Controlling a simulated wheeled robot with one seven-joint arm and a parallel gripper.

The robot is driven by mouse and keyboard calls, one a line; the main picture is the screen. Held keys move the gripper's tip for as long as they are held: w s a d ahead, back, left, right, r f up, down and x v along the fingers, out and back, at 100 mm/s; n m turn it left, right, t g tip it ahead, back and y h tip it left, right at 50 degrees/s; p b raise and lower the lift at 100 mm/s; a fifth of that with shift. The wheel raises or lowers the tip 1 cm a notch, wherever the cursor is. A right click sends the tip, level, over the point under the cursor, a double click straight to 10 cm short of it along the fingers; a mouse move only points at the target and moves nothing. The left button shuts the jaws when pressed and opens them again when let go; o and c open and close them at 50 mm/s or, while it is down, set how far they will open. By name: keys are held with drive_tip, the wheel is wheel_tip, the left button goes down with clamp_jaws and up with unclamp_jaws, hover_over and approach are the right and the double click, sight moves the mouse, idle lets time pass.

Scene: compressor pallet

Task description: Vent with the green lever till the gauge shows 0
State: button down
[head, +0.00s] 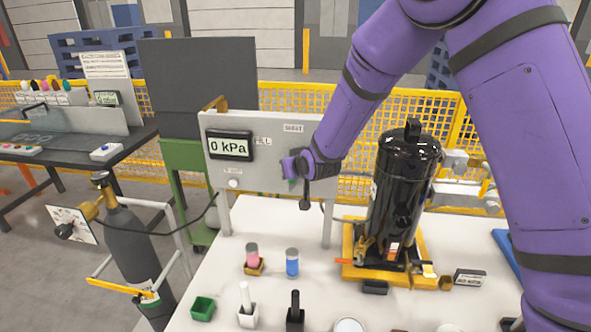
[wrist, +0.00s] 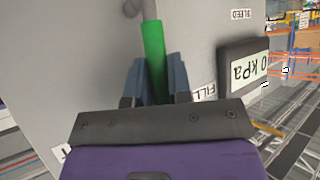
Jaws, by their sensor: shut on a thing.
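The gauge (head: 231,146) on the grey panel (head: 265,178) reads 0 kPa in the head view.
A black compressor (head: 402,195) stands on a yellow base right of the panel, close to my arm. Pink (head: 253,254) and blue (head: 292,262) containers and a green box (head: 203,308) stand on the white table. A grey gas cylinder (head: 133,245) stands at left.

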drive_tip(key=shift+a, duration=0.15)
idle(0.4)
drive_tip(key=c, duration=1.1)
unclamp_jaws()
drive_tip(key=shift+o, duration=0.2)
drive_tip(key=shift+r, duration=0.1)
drive_tip(key=v, duration=1)
drive_tip(key=shift+s+r, duration=0.2)
drive_tip(key=shift+s, duration=0.05)
